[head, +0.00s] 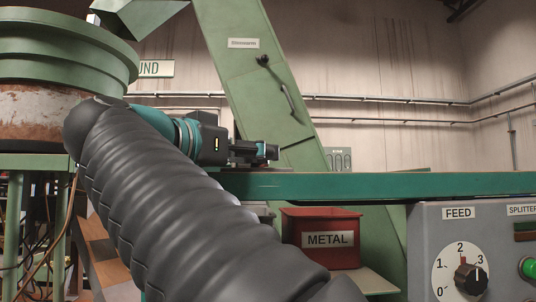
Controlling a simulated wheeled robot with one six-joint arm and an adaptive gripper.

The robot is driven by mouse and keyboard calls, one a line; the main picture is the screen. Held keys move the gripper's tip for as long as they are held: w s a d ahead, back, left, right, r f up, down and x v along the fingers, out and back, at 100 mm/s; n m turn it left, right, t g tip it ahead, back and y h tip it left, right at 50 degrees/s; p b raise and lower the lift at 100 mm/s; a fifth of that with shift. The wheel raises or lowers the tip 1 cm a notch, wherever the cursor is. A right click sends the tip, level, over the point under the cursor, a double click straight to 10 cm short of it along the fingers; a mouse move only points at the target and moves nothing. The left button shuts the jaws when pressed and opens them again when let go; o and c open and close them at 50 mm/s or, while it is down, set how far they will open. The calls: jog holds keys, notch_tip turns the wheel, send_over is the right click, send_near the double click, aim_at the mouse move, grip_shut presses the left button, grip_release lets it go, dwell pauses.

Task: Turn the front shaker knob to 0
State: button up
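A black knob (471,279) sits on a round white dial (440,270) marked 0 to 3, on a grey panel (425,225) at the lower right. The label above it reads FEED; no label in view says shaker. My gripper (266,151) is near the picture's middle, above the green rail, well to the left of the knob and higher in the picture. It is seen side-on, so its finger opening does not show. Nothing is visibly held in it.
A green rail (400,185) runs across above the panel. A red METAL bin (320,225) stands below it. A green button (529,268) and a SPLITTER label (521,210) are right of the dial. A green chute (250,80) rises behind my gripper; a large bowl (60,60) stands left.

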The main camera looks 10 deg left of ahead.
jog(key=c, duration=0.9)
jog(key=shift+n+t+y, duration=0.3)
jog(key=shift+y, duration=0.1)
jog(key=n+y, duration=0.1)
jog(key=n+t+y+p, duration=0.1)
jog(key=y, duration=0.2)
jog(key=shift+s+d+r+n+t, duration=0.1)
jog(key=shift+d+r+n+t, duration=0.05)
jog(key=shift+d+n+t, duration=0.2)
jog(key=n+y+p, duration=0.2)
jog(key=y, duration=0.1)
jog(key=n+y+p, duration=0.1)
jog(key=y, duration=0.1)
jog(key=shift+d+n+t+y+p, duration=0.2)
jog(key=shift+n+t+y+p, duration=0.05)
jog(key=shift+n+y+p, duration=0.55)
jog(key=shift+n+y, duration=0.85)
jog(key=shift+y, duration=0.75)
jog(key=shift+g+y, duration=0.3)
jog(key=shift+g, duration=0.1)
jog(key=shift+n+g+y, duration=0.7)
jog(key=shift+n+y, duration=0.6)
jog(key=shift+y, duration=0.3)
